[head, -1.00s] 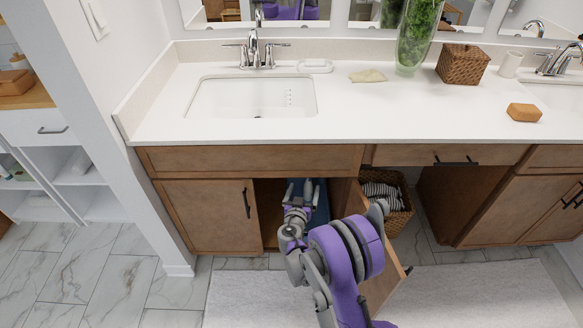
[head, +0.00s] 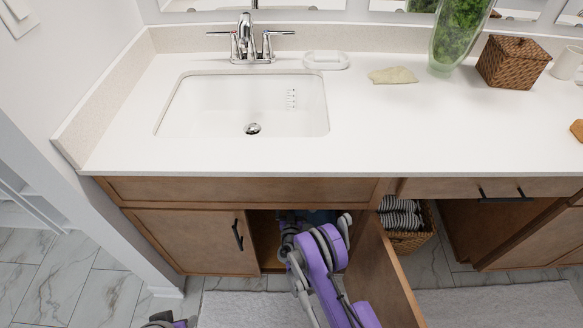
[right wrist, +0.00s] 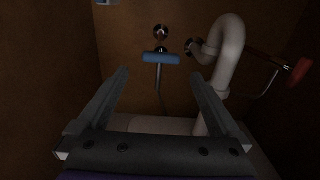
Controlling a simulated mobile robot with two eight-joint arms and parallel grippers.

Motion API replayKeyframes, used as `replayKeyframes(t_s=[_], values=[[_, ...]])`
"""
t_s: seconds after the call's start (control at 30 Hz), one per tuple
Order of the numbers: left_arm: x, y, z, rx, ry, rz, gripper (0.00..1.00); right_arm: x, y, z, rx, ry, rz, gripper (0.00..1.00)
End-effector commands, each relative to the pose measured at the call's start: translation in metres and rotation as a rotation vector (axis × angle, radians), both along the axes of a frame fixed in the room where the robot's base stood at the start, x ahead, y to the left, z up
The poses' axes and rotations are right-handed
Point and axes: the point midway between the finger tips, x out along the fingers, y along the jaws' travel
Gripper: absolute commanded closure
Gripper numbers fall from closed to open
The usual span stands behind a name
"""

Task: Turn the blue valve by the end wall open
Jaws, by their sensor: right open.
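The blue valve (right wrist: 162,58) shows in the right wrist view as a blue bar handle across a metal fitting on the cabinet's back panel. A thin hose hangs below it. My right gripper (right wrist: 158,78) is open and empty, its two fingers pointing towards the valve, which appears centred between and beyond the fingertips. No contact with the handle shows. In the head view my right arm reaches into the open cabinet (head: 262,238) under the sink, and its gripper is hidden there.
A white drain pipe (right wrist: 230,45) bends down just right of the valve, close to the right finger. A red-handled valve (right wrist: 299,72) is farther right. The open cabinet door (head: 385,275) stands right of my arm; the closed left door (head: 190,240) is on the other side.

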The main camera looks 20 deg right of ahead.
Motion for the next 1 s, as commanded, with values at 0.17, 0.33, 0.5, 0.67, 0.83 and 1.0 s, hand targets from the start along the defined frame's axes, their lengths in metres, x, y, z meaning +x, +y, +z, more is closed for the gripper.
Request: replayKeyframes(t_s=[0.17,0.33,0.5,0.67,0.83,1.0], values=[[0.0,0.0,-0.003,0.0,0.001,0.0,0.5,0.007,-0.001,-0.005,-0.001,-0.003,0.006,0.0],[0.0,0.0,-0.007,0.0,0.003,0.0,0.5,0.034,-0.01,-0.006,0.0,-0.002,0.004,0.0],[0.001,0.0,-0.013,0.0,0.004,0.0,0.5,0.066,-0.019,-0.006,0.0,-0.002,0.004,0.0],[0.002,0.0,-0.017,0.0,0.006,0.0,0.5,0.089,-0.025,-0.006,-0.001,-0.002,0.005,0.0],[0.002,0.0,-0.019,0.0,0.006,0.0,0.5,0.101,-0.028,-0.005,0.0,-0.002,0.005,0.0],[0.002,0.0,-0.019,0.0,0.006,0.0,0.5,0.103,-0.029,-0.004,0.0,-0.002,0.006,0.0]])
